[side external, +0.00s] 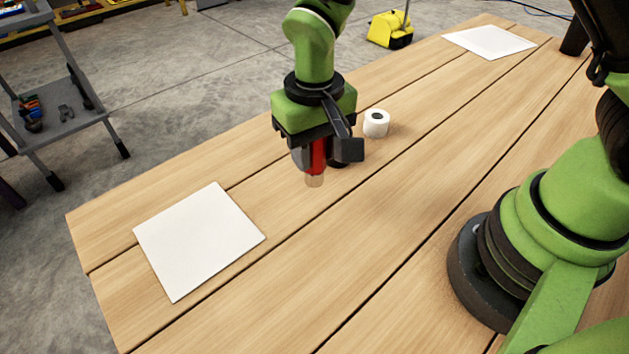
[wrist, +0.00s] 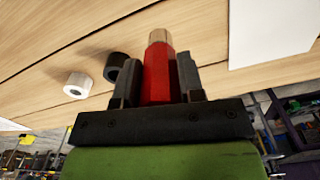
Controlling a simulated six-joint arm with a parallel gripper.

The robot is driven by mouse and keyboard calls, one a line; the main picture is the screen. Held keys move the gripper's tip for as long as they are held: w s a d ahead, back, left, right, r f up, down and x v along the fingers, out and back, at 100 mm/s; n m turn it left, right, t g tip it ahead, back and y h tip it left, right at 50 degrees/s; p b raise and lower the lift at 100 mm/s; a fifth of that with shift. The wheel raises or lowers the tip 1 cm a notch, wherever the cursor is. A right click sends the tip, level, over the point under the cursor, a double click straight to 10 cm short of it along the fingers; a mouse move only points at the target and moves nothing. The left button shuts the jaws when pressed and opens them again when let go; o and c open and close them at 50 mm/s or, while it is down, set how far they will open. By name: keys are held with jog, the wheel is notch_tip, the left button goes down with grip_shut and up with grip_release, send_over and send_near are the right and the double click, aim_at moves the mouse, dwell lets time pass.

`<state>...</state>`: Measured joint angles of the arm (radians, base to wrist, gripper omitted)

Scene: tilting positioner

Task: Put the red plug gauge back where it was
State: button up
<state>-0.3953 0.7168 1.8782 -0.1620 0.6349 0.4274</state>
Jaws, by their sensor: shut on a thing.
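The red plug gauge (side external: 318,157) has a red body and a tan tip that points down. My gripper (side external: 328,150) is shut on its red body and holds it above the wooden table. In the wrist view the red plug gauge (wrist: 158,76) stands between the two dark fingers of my gripper (wrist: 158,68), with its tan tip past them. A white ring-shaped piece (side external: 376,124) stands on the table behind and right of my gripper. In the wrist view, a dark ring-shaped piece (wrist: 116,66) is beside the white one (wrist: 77,85). In the side view the dark piece is mostly hidden behind my gripper.
A white square sheet (side external: 200,240) lies at the table's left end, and another (side external: 488,41) lies at the far right end. The wooden table (side external: 300,260) is bare between my gripper and its front edge. A grey shelf stand (side external: 60,110) is off the table at left.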

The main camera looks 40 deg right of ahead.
aim_at(314, 177)
jog(key=shift+f, duration=2.85)
jog(key=shift+f, duration=0.2)
jog(key=o, duration=1)
jog(key=shift+r, duration=0.15)
notch_tip(314, 177, up, 12)
jog(key=shift+r, duration=0.15)
